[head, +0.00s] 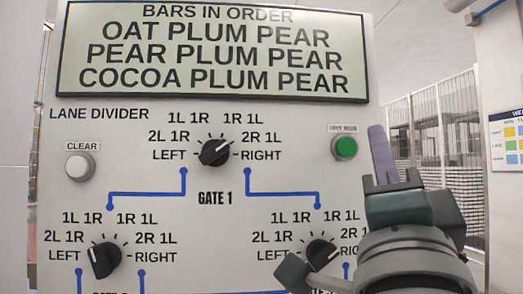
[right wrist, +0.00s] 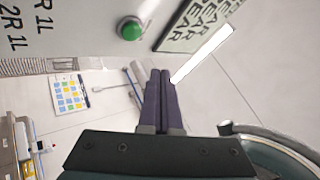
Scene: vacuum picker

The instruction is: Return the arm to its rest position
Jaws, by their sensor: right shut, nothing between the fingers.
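My right gripper (head: 381,155) points upward in front of the panel's right edge in the head view. In the right wrist view its two purple fingers (right wrist: 163,98) lie together, shut and empty. The control panel (head: 290,120) fills most of the head view. It carries a green button (head: 344,147), which also shows in the right wrist view (right wrist: 130,29), apart from the fingertips. The top knob (head: 215,152) points up and right, and the lower left knob (head: 105,259) points up and left. My right arm partly covers the area beside the lower right knob (head: 322,252). My left gripper is not in view.
A display (head: 215,50) at the panel's top lists bars in order. A white CLEAR button (head: 80,167) is at the left. A wire fence (head: 445,125) and a wall chart (head: 507,140) stand behind on the right. Open room shows beyond the panel's right edge.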

